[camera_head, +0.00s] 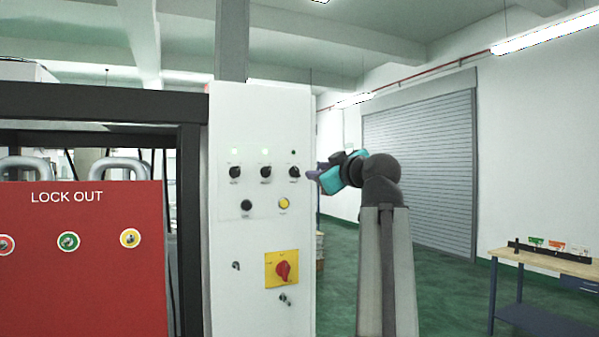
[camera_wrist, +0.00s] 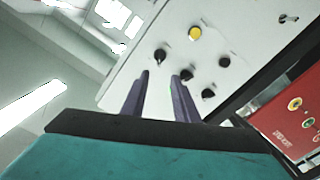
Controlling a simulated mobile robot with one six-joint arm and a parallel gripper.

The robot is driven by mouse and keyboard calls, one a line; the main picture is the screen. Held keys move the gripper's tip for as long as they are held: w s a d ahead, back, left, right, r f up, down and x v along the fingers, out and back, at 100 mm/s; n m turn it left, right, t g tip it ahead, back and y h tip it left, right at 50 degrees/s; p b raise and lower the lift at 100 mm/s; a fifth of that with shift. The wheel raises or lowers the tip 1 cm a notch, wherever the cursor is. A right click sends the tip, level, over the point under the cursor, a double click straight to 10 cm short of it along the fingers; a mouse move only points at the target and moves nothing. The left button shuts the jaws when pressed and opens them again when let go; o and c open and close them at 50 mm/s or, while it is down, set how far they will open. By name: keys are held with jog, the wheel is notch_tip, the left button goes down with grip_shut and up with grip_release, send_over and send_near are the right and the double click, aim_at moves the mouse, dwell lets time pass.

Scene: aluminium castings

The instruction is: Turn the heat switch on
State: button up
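A white control panel (camera_head: 225,260) has a top row of three black knobs: left (camera_head: 235,171), middle (camera_head: 266,171) and right (camera_head: 294,172). Labels are too small to read, so I cannot tell which is the heat switch. The small lamps above the left and middle knobs look lit; the lamp above the right knob (camera_head: 294,152) looks dark. My gripper (camera_head: 312,174) is just right of the right knob. In the wrist view my gripper (camera_wrist: 164,76) is open and empty, and the right knob (camera_wrist: 159,55) shows beyond the gap between its fingertips. Contact cannot be told.
Below the row are another black knob (camera_head: 246,205) and a yellow button (camera_head: 283,203). Lower is a red rotary switch (camera_head: 284,270) on a yellow plate. A red lock-out box (camera_head: 80,270) stands left. A workbench (camera_head: 545,262) is far right; the floor between is free.

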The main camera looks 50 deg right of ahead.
jog(key=shift+w+d, duration=0.15)
jog(key=shift+w, duration=0.05)
jog(key=p, duration=0.3)
send_near(296, 170)
jog(key=x, duration=0.6)
jog(key=shift+w+d+r, duration=0.1)
jog(key=shift+w+d, duration=0.05)
jog(key=shift+w, duration=0.1)
jog(key=shift+w+d, duration=0.25)
jog(key=shift+w, duration=0.35)
grip_shut()
